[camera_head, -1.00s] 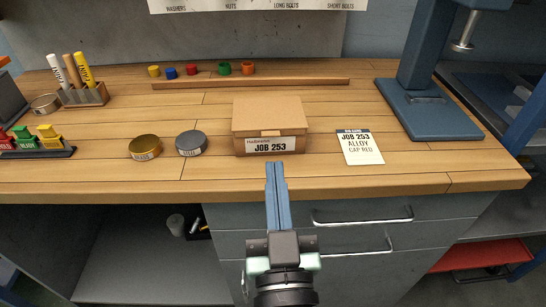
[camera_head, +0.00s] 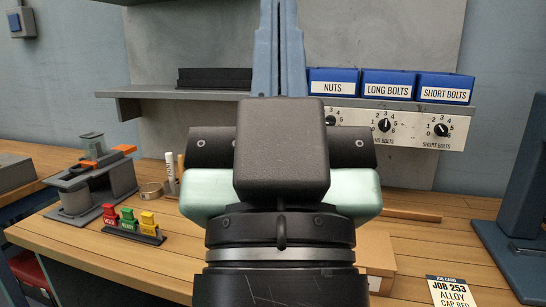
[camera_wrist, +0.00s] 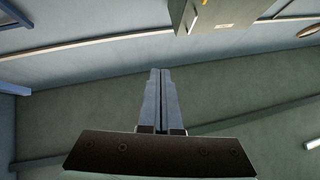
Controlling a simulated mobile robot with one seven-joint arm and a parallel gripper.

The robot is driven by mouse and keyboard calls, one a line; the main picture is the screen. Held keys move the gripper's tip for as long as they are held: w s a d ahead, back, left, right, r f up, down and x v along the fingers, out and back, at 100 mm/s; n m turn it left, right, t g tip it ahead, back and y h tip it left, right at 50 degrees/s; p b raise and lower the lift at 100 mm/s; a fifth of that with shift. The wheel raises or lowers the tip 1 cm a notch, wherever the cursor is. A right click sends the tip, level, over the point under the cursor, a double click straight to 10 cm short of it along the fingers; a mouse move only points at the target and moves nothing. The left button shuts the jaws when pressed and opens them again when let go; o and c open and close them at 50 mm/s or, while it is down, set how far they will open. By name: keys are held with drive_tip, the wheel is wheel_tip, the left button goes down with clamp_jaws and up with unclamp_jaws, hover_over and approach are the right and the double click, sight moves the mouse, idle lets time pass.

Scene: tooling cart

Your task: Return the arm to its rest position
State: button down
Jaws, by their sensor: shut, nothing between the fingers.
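My gripper (camera_head: 279,50) is raised in front of the head camera, its two blue fingers pointing up and pressed together with nothing between them. In the wrist view the shut fingers (camera_wrist: 161,98) point towards a wall and are clear of any object. My wrist and arm fill the middle of the head view and hide much of the bench behind them. A corner of the cardboard box (camera_head: 379,264) shows to the right of my wrist.
The wooden bench (camera_head: 95,248) holds a card (camera_head: 451,292) reading JOB 253, a blue press (camera_head: 515,240) at right, and coloured tags (camera_head: 130,220) at left. Blue bins (camera_head: 388,84) stand on the wall shelf (camera_head: 150,93). The air around my gripper looks free.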

wheel_tip(320, 180, up, 23)
drive_tip(key=p, duration=2.2)
drive_tip(key=shift+s+a+r, duration=0.2)
drive_tip(key=shift+s+a, duration=0.05)
drive_tip(key=shift+s, duration=0.15)
